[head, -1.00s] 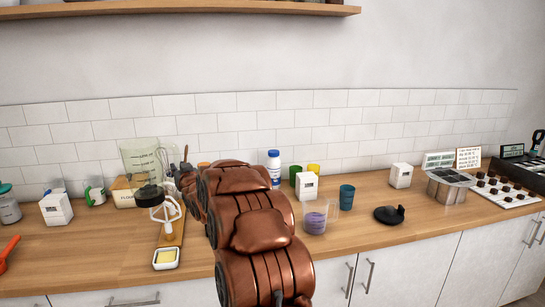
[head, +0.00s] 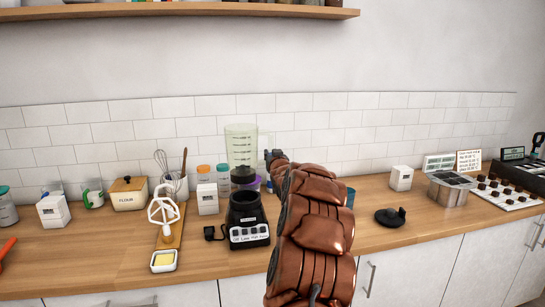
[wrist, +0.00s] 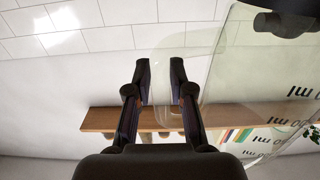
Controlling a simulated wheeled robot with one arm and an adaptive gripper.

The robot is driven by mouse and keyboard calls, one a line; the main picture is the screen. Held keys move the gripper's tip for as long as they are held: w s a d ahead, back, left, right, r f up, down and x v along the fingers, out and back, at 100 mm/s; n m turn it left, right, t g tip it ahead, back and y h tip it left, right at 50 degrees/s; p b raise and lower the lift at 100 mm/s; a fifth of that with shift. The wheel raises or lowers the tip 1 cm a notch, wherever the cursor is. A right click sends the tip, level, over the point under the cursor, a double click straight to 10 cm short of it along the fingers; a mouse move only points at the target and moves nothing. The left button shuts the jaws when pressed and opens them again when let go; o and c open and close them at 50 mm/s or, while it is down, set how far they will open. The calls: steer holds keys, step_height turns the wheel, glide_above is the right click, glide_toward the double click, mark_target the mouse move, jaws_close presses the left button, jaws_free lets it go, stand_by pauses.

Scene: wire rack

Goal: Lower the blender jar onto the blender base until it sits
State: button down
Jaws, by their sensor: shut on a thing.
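The blender jar (head: 242,146) is clear, with dark measuring marks and a dark bottom. It is upright in the head view, its bottom just above the top of the blender base in the picture. The blender base (head: 247,222) is black with a row of buttons and stands on the counter, its top uncovered. The depth between jar and base is hard to judge. My gripper (head: 272,157) is at the jar's right side, shut on its handle. In the wrist view my gripper (wrist: 160,75) has the handle between its fingers, with the jar wall (wrist: 265,90) to the right.
A white box (head: 207,198) and lidded jars stand behind. A black lid (head: 390,216) lies to the right on the wooden counter (head: 110,250). A shelf (head: 180,10) hangs above.

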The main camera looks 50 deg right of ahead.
steer(key=shift+s+d+r, duration=0.15)
steer(key=shift+s+b, duration=0.1)
steer(key=shift+b, duration=0.2)
step_height(320, 180, down, 6)
steer(key=b, duration=0.4)
steer(key=shift+f, duration=0.2)
stand_by(0.4)
steer(key=shift+f+b, duration=1.65)
steer(key=shift+f, duration=0.05)
stand_by(3.6)
steer(key=c, duration=0.9)
jaws_free()
steer(key=shift+f, duration=0.1)
steer(key=shift+c, duration=0.2)
